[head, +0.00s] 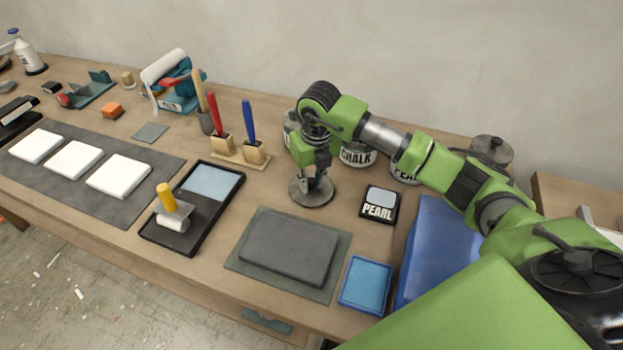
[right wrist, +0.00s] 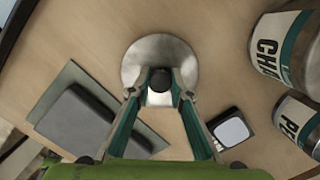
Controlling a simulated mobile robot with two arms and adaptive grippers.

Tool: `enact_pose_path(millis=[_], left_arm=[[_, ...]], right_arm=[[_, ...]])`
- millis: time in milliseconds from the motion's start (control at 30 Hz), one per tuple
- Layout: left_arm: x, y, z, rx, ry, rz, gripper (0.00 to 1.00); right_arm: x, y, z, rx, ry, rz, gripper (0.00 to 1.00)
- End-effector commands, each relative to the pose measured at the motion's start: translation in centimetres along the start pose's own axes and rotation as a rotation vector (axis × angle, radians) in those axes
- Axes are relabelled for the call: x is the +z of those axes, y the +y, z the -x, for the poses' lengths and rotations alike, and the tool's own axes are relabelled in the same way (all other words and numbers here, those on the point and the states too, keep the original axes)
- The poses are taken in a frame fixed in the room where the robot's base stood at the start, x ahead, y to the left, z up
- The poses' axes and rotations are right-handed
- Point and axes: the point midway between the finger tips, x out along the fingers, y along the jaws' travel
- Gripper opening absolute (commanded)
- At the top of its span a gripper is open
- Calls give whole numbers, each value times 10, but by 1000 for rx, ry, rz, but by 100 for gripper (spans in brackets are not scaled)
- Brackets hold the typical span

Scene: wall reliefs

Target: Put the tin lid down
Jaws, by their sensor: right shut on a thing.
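The tin lid (head: 311,192) is a round grey metal disc with a dark knob. It is at or just above the bench top, in front of the CHALK tin (head: 358,155); I cannot tell whether it touches the wood. My right gripper (head: 318,181) points down over it and is shut on its knob. In the right wrist view the lid (right wrist: 159,52) lies flat beyond the fingertips (right wrist: 160,88), with the dark knob between them. A PEARL tin (head: 406,172) stands right of the CHALK tin, partly behind my arm. My left gripper does not show.
A small PEARL-labelled block (head: 379,204) lies right of the lid. A dark slab (head: 289,248) on a grey mat is nearer the front. A brush stand (head: 240,155) is left, and a roller tray (head: 170,240) is further left. Bare wood surrounds the lid.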

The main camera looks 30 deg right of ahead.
Motion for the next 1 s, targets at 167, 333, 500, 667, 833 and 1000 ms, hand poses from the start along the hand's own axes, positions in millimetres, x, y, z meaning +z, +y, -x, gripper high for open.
enact_pose_path(millis=[167,333,500,667,833,1000], left_arm=[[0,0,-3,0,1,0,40],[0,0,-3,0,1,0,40],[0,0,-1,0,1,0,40],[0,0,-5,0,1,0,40],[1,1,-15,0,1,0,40],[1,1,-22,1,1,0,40]], right_arm=[[0,0,-3,0,-1,0,27],[0,0,-3,0,0,0,36],[0,0,-1,0,1,0,36],[1,-1,12,-1,-4,0,36],[2,0,48,0,-8,1,36],[2,0,85,0,-7,0,36]])
